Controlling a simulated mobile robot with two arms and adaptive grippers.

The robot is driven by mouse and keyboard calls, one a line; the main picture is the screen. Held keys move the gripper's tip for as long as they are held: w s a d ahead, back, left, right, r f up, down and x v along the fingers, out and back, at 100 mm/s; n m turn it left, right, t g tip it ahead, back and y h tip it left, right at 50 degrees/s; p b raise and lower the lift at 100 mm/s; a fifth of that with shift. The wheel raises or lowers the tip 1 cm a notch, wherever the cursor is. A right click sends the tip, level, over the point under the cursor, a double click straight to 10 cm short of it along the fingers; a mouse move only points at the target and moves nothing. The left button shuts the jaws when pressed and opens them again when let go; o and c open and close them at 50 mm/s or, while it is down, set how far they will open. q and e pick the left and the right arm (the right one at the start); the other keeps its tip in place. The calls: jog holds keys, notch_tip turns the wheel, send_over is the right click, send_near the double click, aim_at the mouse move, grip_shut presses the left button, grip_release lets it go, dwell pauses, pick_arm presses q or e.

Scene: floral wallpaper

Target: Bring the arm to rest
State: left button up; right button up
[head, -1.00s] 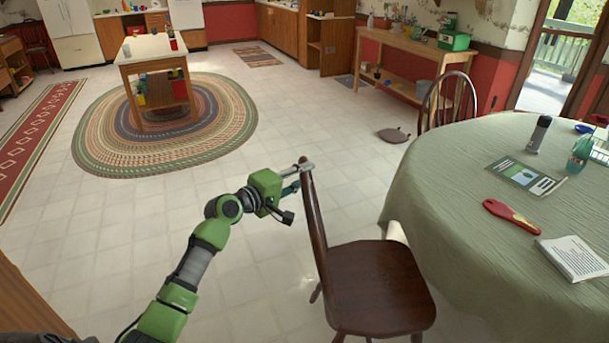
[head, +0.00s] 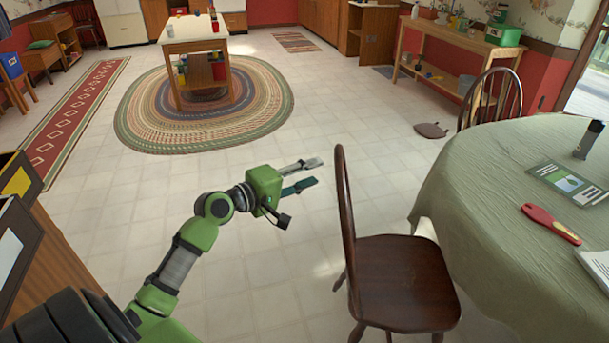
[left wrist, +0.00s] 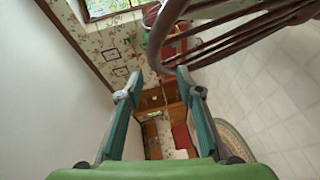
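My left arm reaches forward from the lower left in the head view. Its green left gripper (head: 308,174) is open and empty, with the two fingers apart and pointing right. The fingertips are a little to the left of the backrest of a dark wooden chair (head: 405,281), with a small gap between. In the left wrist view, the open fingers (left wrist: 155,85) have nothing between them up close, and the chair's curved back and spindles (left wrist: 245,28) cross the top right. My right gripper is not in view.
A round table with a green cloth (head: 480,205) stands at the right, bearing a red-handled object (head: 551,223) and a booklet (head: 570,184). A second chair (head: 490,98) stands behind it. Tiled floor beyond my gripper is open, up to an oval braided rug (head: 150,125).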

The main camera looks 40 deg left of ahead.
pick_arm(q)
jog(key=shift+v, duration=0.85)
jog(key=s+a+f+m+g+y, duration=0.1)
jog(key=s+f+g+y, duration=0.15)
jog(key=f, duration=1.35)
jog(key=s+a+f+m+g+y, duration=0.1)
jog(key=s+f+g, duration=0.25)
jog(key=f, duration=1.25)
jog(key=s+d+f+m+g, duration=0.2)
jog(key=s+d+f, duration=0.1)
jog(key=s+f, duration=0.6)
jog(key=s+d+f+m+g, duration=0.25)
jog(key=s+f, duration=0.35)
jog(key=f, duration=0.5)
jog(key=s+d+f+m+g, duration=0.1)
jog(key=s+d+f+m, duration=0.2)
jog(key=s, duration=0.6)
jog(key=s+d+f+m+g, duration=0.2)
jog(key=s+f, duration=0.4)
jog(key=s, duration=0.4)
jog(key=s+d+f+m+g, duration=0.1)
jog(key=s+d+f+m, duration=0.3)
jog(key=s, duration=0.5)
jog(key=shift+s+d+f+m, duration=0.15)
jog(key=shift+s+d+m, duration=0.25)
jog(key=shift+d, duration=0.75)
